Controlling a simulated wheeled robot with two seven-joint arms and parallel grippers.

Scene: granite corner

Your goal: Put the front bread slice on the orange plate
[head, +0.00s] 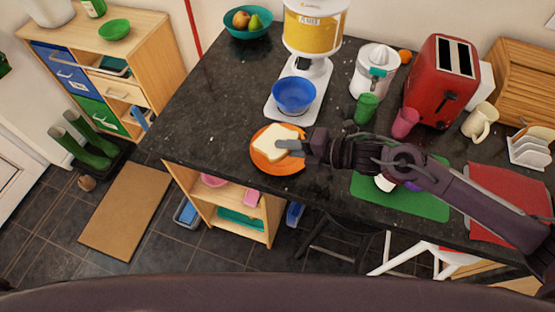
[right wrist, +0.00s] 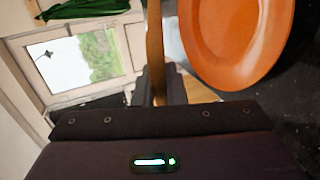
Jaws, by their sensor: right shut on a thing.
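The white bread slice (head: 267,143) with a brown crust is held by my right gripper (head: 288,147), whose fingers are shut on its right edge. In the head view the slice overlaps the orange plate (head: 288,168); I cannot tell whether it touches it. In the right wrist view the slice (right wrist: 154,45) shows edge-on as a narrow brown strip between the fingers (right wrist: 158,88), with the plate (right wrist: 235,78) to its right. My left gripper is not in view.
A blender-like dispenser with a blue bowl (head: 294,96) stands behind the plate. A green cup (head: 366,107), a pink cup (head: 405,122) and a red toaster (head: 440,80) stand to the right. A green mat (head: 420,203) lies under my arm. The dark counter (head: 215,120) left of the plate is clear.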

